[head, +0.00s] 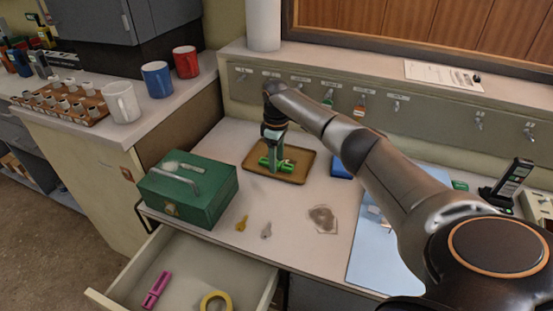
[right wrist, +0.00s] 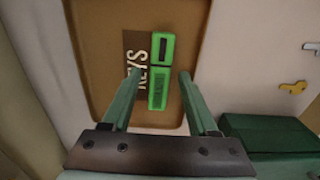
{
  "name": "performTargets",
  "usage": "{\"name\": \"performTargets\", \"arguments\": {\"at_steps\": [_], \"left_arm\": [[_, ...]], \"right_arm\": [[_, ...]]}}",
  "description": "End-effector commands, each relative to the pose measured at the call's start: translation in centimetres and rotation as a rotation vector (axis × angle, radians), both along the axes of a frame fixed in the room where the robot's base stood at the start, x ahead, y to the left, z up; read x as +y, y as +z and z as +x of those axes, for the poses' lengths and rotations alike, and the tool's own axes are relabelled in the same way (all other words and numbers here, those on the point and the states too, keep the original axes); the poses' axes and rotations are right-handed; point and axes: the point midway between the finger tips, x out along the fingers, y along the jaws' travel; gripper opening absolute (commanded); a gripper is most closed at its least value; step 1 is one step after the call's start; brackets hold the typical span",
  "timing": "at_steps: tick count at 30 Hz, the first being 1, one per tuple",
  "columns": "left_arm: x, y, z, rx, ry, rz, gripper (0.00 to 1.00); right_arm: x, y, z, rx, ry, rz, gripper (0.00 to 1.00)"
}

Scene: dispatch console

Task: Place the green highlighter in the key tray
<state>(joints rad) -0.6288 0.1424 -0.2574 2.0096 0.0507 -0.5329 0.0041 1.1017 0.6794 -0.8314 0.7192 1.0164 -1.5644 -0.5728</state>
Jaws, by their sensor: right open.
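The green highlighter (right wrist: 160,72) lies inside the brown key tray (right wrist: 100,80), over part of its dark KEYS label. The tray (head: 303,170) also shows in the head view, on the desk behind the green box, with the highlighter (head: 284,165) partly hidden by the gripper. My right gripper (head: 270,160) is low over the tray. In the right wrist view its two fingers (right wrist: 153,85) stand apart, with the near end of the highlighter between their tips and clear space on both sides. My left gripper is not in view.
A green cash box (head: 190,195) stands left of the tray. A brass key (head: 242,223), a silver key (head: 266,230) and a small clear bag (head: 322,218) lie in front. An open drawer (head: 185,285) holds a pink marker (head: 156,289) and yellow tape (head: 215,300).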

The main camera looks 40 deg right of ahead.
Motion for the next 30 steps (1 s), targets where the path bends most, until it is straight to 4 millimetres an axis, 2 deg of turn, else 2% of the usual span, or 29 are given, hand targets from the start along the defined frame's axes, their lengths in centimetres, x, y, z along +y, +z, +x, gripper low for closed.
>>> {"name": "performTargets", "arguments": {"at_steps": [5,12,18,24,30], "left_arm": [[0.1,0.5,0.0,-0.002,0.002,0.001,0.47],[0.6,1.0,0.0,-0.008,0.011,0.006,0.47],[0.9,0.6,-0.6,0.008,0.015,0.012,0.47],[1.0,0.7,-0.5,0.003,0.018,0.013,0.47],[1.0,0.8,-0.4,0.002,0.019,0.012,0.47]], "right_arm": [[0.0,2.3,0.1,-0.004,-0.001,0.000,0.59],[0.0,7.5,0.1,-0.005,0.000,0.001,0.59],[0.0,10.9,0.1,-0.004,0.000,0.001,0.59],[0.0,12.2,0.1,-0.001,0.000,0.000,0.59],[0.0,12.3,0.1,-0.001,0.000,0.000,0.59]]}}
